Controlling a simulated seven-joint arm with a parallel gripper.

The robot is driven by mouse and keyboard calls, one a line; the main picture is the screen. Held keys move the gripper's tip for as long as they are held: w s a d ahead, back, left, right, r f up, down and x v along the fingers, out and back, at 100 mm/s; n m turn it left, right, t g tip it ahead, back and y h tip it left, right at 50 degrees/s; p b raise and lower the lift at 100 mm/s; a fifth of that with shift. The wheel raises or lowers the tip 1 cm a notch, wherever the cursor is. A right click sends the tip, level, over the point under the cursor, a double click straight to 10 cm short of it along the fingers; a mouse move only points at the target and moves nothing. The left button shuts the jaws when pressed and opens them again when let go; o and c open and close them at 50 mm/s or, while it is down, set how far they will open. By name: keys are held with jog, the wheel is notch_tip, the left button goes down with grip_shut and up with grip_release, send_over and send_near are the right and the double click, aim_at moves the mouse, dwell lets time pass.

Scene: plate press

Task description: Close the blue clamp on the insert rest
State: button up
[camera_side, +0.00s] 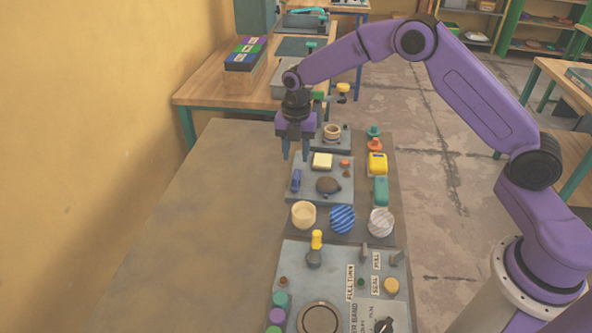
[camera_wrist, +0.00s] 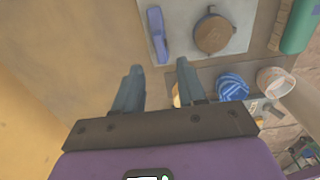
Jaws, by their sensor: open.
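The blue clamp (camera_side: 296,181) is a small blue-violet piece at the left edge of a grey plate (camera_side: 313,195), which looks like the insert rest. A dark round brown piece (camera_side: 328,186) with a small grip sits to its right. In the wrist view the clamp (camera_wrist: 158,35) lies lengthwise beside the round piece (camera_wrist: 213,34). I cannot tell how far the clamp is turned. My gripper (camera_side: 295,153) hangs fingers down above the clamp's end of the plate. In the wrist view its fingers (camera_wrist: 160,72) are apart with nothing between them, and the clamp is just beyond their tips.
A pale yellow block (camera_side: 322,161) sits on the same plate. Yellow (camera_side: 377,164) and green (camera_side: 381,191) blocks stand right. The table's left side is bare.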

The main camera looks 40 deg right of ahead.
aim_at(296, 174)
notch_tip(296, 174, down, 7)
jog(key=shift+r, duration=0.15)
grip_shut()
